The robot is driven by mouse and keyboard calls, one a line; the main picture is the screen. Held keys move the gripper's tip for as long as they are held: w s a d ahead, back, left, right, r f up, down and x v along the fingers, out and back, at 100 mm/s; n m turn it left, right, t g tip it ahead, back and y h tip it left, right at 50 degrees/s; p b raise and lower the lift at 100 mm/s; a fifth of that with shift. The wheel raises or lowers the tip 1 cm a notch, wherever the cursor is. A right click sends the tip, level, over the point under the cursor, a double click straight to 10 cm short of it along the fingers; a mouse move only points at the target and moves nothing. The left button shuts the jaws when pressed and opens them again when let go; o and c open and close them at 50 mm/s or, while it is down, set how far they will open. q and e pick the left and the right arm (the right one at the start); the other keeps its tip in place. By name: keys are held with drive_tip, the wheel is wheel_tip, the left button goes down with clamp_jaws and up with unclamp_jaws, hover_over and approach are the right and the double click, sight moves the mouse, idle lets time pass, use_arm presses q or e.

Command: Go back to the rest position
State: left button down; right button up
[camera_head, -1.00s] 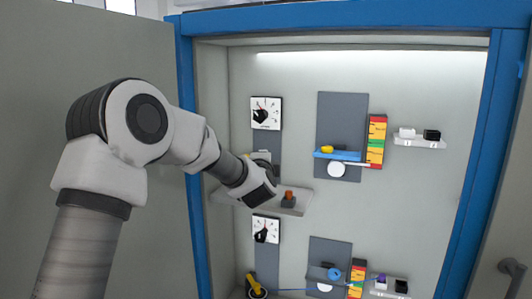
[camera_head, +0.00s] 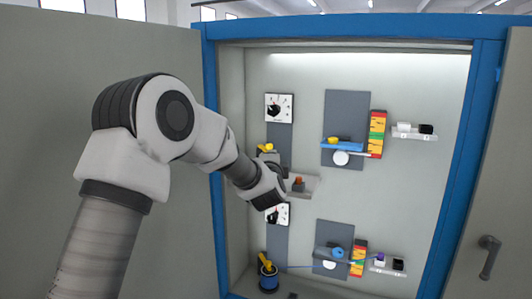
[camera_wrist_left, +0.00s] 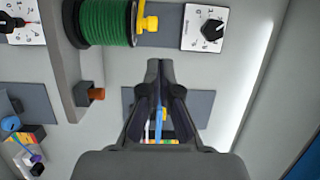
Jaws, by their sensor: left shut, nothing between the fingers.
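My left gripper (camera_head: 268,192) reaches in from the left in the head view and shows against the left part of the open cabinet's inside, in front of the small shelf. In the left wrist view its two dark fingertips (camera_wrist_left: 160,70) are together with nothing between them. My right gripper is not in view. A green cable spool (camera_wrist_left: 105,22) with a yellow crank (camera_wrist_left: 148,22) shows at the top of the left wrist view, apart from the fingers.
The blue-framed cabinet (camera_head: 212,130) has dials, grey panels and shelves. An upper dial (camera_head: 279,107) and a shelf with an orange-brown knob (camera_head: 298,184) are near my arm. A lower blue spool (camera_head: 268,276) stands below. The open right door (camera_head: 490,200) has a handle.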

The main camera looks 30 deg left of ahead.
use_arm(q)
wheel_tip(320, 180, down, 28)
drive_tip(key=d+m+g+h+b, duration=0.2)
drive_tip(key=d+m+g+b, duration=0.1)
drive_tip(key=b, duration=0.2)
drive_tip(key=s+d+f+g+h+b, duration=0.15)
drive_tip(key=s+f, duration=0.35)
drive_tip(key=f, duration=0.5)
drive_tip(key=s+d+f+g+h+b, duration=0.1)
drive_tip(key=s+d+f+g, duration=0.15)
drive_tip(key=s+f, duration=0.5)
drive_tip(key=s+d+f+n+g+h+b, duration=0.1)
drive_tip(key=s+d+f+n+g+h, duration=0.15)
drive_tip(key=s+f, duration=0.8)
drive_tip(key=s+d+f+n+g+h+b, duration=0.15)
drive_tip(key=s+d+f+g, duration=0.25)
drive_tip(key=s+f, duration=0.65)
drive_tip(key=s+d+r+n+g, duration=0.1)
drive_tip(key=s+r+n, duration=0.1)
drive_tip(key=s+n, duration=0.3)
drive_tip(key=s+d+r+n+g, duration=0.1)
drive_tip(key=s+d+n, duration=0.1)
drive_tip(key=s+n, duration=0.4)
drive_tip(key=shift+s+r, duration=0.4)
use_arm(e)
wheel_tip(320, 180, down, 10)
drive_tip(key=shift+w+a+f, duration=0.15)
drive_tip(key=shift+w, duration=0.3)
